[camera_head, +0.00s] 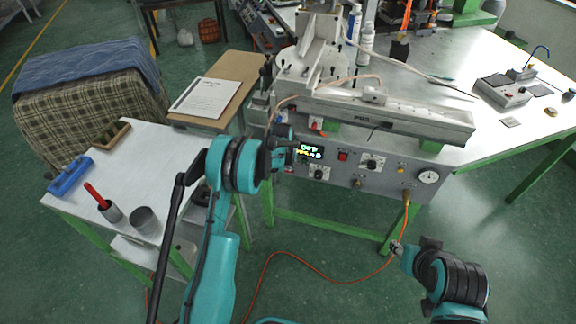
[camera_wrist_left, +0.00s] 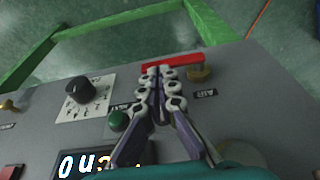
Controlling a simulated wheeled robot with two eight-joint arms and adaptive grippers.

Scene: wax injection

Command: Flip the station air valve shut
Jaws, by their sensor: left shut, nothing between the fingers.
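The air valve has a red lever (camera_wrist_left: 185,62) and a brass fitting (camera_wrist_left: 200,74), beside a label reading AIR in the left wrist view. The lever lies crosswise in that picture, along the panel edge. My left gripper (camera_wrist_left: 160,72) is shut and empty, its fingertips right at the lever. I cannot tell whether they touch it. In the head view my left gripper (camera_head: 284,150) is at the left end of the station's front panel (camera_head: 336,184) and hides most of the valve. My right gripper (camera_head: 397,247) hangs low at the right, away from the panel; its fingers are too small to read.
The panel carries a lit display (camera_head: 309,151), a red switch (camera_head: 343,156), knobs and a pressure gauge (camera_head: 428,177). A green button (camera_wrist_left: 118,120) and black knob (camera_wrist_left: 80,90) sit near the left gripper. An orange hose (camera_head: 405,215) hangs by the right gripper. A white side table (camera_head: 150,165) stands left.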

